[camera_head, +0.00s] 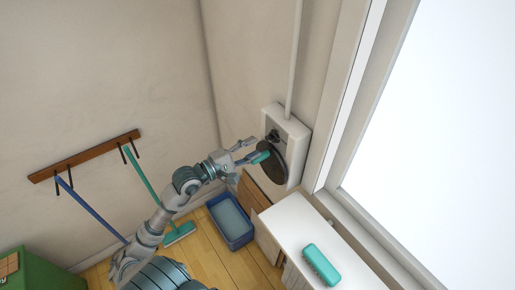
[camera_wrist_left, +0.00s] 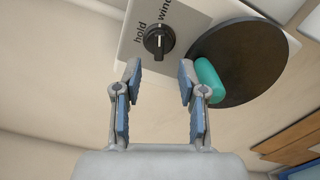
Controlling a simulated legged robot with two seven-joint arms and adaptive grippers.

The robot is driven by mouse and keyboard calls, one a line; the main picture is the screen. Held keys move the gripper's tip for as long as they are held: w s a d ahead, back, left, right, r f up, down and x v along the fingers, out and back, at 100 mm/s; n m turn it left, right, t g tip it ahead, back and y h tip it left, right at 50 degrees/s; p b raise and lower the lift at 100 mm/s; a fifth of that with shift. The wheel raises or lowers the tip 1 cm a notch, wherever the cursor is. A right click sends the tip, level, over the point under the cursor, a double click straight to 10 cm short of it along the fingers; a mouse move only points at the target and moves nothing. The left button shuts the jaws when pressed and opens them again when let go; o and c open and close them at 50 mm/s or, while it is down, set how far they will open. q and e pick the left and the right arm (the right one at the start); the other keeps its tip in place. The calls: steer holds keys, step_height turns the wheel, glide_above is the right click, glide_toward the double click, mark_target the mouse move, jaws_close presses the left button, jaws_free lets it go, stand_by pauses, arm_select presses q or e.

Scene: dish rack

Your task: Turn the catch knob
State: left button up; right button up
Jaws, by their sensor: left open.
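The catch knob (camera_wrist_left: 159,41) is a black round knob with a pale pointer line, on a grey plate (camera_wrist_left: 190,12) lettered "hold" and "wind". In the head view the knob (camera_head: 272,136) sits near the top of a white wall box (camera_head: 291,124). My left gripper (camera_head: 247,151) is in front of the box. In the left wrist view the open, empty gripper (camera_wrist_left: 160,72) has its fingertips just below the knob in the picture, one to each side. I see no contact with the knob. My right gripper is not in view.
A dark disc (camera_wrist_left: 245,58) with a teal handle (camera_wrist_left: 209,80) is beside the knob, the handle close to my right-hand finger in the wrist view. Below are a white-topped cabinet (camera_head: 290,222) with a teal brush (camera_head: 321,265) and a blue tub (camera_head: 232,222). A window is at right.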

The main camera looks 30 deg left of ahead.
arm_select(q)
steer(key=b+v, duration=0.1)
steer(key=v, duration=0.1)
steer(key=shift+s, duration=0.3)
stand_by(0.3)
